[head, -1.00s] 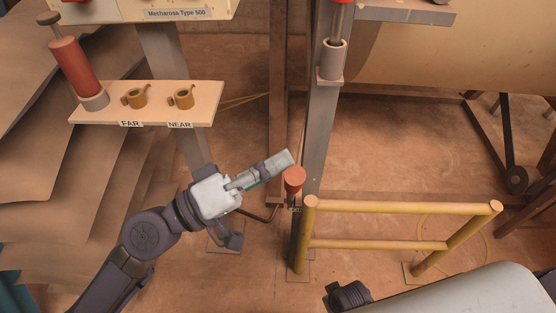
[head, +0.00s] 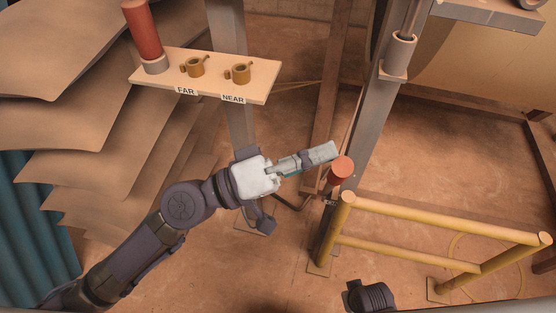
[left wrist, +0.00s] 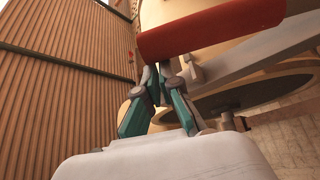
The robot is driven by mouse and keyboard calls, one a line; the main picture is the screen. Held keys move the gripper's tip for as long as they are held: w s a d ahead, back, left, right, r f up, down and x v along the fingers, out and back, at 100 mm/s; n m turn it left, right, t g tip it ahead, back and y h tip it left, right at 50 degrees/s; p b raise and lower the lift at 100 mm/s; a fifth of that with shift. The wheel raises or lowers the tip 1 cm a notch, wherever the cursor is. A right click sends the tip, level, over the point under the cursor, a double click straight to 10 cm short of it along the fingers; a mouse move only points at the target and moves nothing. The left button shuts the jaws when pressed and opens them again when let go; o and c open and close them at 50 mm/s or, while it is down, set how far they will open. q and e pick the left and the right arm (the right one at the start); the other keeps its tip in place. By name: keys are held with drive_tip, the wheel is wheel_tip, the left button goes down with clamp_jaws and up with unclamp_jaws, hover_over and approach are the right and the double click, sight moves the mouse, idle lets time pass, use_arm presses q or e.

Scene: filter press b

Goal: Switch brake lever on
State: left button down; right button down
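A lever with a red cylindrical handle (head: 342,167) stands beside the grey post, near the yellow railing. A small label at its base is too small to read, so I cannot confirm it is the brake lever. My left gripper (head: 335,150) has its fingers together just left of and above this handle; the head view does not settle whether they touch. In the left wrist view a red cylinder (left wrist: 210,32) lies across the top, just past the fingertips (left wrist: 157,72). Nothing shows between the fingers.
A shelf (head: 262,87) labelled FAR and NEAR carries two brass cup-like fittings and a larger red-handled piece (head: 143,30). A yellow railing (head: 445,218) stands right of the lever, and the grey post (head: 365,120) rises behind it. Brown sheets hang at left.

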use_arm(q)
drive_tip(key=v, duration=1.2)
